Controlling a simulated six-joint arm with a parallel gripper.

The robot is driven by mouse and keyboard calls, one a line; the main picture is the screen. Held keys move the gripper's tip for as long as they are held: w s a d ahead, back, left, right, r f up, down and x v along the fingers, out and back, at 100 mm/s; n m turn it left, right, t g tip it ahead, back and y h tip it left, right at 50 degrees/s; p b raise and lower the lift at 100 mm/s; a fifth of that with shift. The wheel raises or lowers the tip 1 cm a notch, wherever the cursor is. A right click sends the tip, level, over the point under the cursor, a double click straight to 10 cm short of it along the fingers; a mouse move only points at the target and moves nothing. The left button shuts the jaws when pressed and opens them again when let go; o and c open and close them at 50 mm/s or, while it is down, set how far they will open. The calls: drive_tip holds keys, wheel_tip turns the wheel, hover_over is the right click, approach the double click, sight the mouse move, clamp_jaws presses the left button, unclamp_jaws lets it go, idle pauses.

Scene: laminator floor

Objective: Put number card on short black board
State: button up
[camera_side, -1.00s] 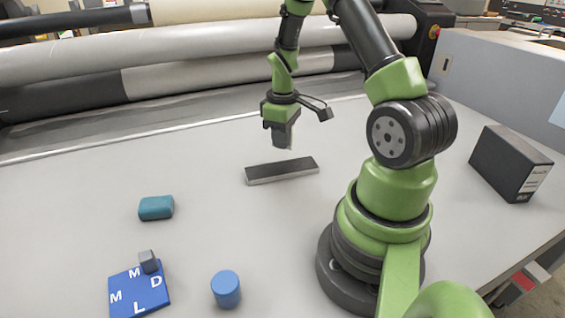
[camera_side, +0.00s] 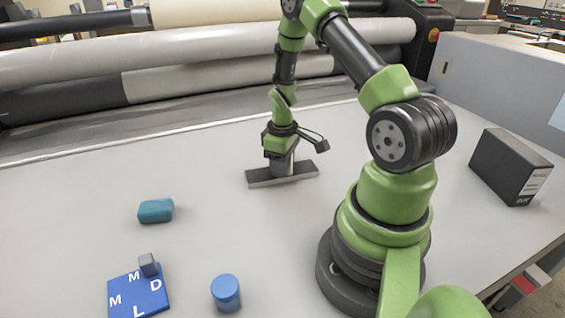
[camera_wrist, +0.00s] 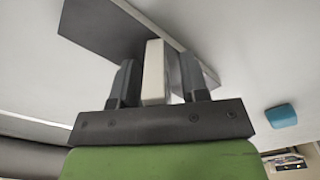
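The short black board (camera_side: 305,170) lies flat on the table near its middle, a dark top with a light edge. In the wrist view it crosses the top behind the fingers (camera_wrist: 95,25). My gripper (camera_side: 281,165) points down at the middle of the board. A white block-like piece, which I take for the number card (camera_wrist: 154,70), stands between its fingers in the wrist view. Gaps show between the card and both fingers, wider on the right, so the gripper looks open around it. In the side view the gripper hides most of the card.
A teal block (camera_side: 156,211) lies left of the board. A blue lettered tile (camera_side: 128,297) with a small grey cube (camera_side: 148,265) on it and a blue cylinder (camera_side: 226,292) are at the front. A black box (camera_side: 510,165) stands at right. Rollers line the back.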

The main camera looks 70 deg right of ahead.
wheel_tip(320, 180, up, 12)
drive_tip(key=shift+f, duration=0.1)
drive_tip(key=s+a+r+m+t, duration=0.3)
drive_tip(key=a+r+t, duration=0.2)
drive_tip(key=a+r, duration=1)
drive_tip(key=s+a+r+m+t+y, duration=0.1)
drive_tip(key=s+a+r+t+y, duration=0.1)
drive_tip(key=s+a, duration=0.4)
drive_tip(key=shift+s+a+r, duration=0.2)
drive_tip(key=shift+a+r, duration=0.05)
drive_tip(key=shift+a, duration=0.05)
